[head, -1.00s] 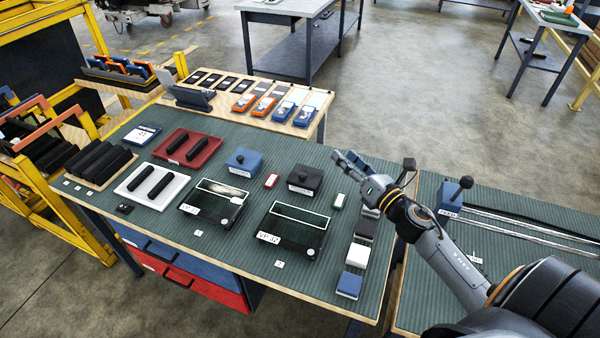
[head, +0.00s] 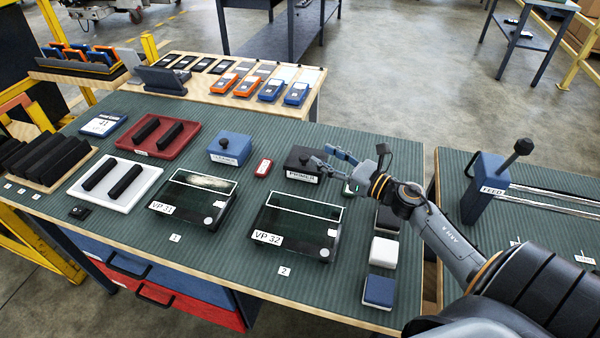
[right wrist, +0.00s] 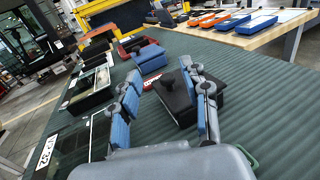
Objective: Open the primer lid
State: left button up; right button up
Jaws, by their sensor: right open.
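The primer box (head: 302,164) is a black box labelled PRIMER, with a lid and a dark round knob on top. It stands closed near the back middle of the green ribbed mat. My right gripper (head: 325,157) is open, at the right side of the primer box, its fingers pointing left towards the knob. In the right wrist view, the primer box (right wrist: 181,103) and its knob appear ahead between the two blue-padded fingers, with nothing held. I cannot tell whether a finger touches the box. My left gripper is not in view.
A blue knobbed box (head: 231,147) and a small red block (head: 263,167) stand left of the primer box. The VP 32 glass-topped tray (head: 297,238) lies in front. White (head: 384,251) and blue (head: 378,291) blocks stand front right. The FEED lever (head: 490,185) is farther right.

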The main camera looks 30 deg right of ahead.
aim_at(304, 156)
notch_tip(304, 156, down, 4)
jog(key=shift+f+b, duration=0.1)
jog(key=shift+b, duration=1)
jog(key=p+x, duration=0.1)
jog(key=x, duration=0.5)
jog(key=shift+w, duration=0.2)
jog(key=shift+w+a+p, duration=0.2)
jog(key=shift+w+p, duration=0.1)
jog(key=shift+w, duration=0.2)
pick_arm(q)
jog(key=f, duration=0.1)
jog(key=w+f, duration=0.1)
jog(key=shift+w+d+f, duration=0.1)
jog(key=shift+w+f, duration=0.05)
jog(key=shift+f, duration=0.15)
pick_arm(e)
grip_shut()
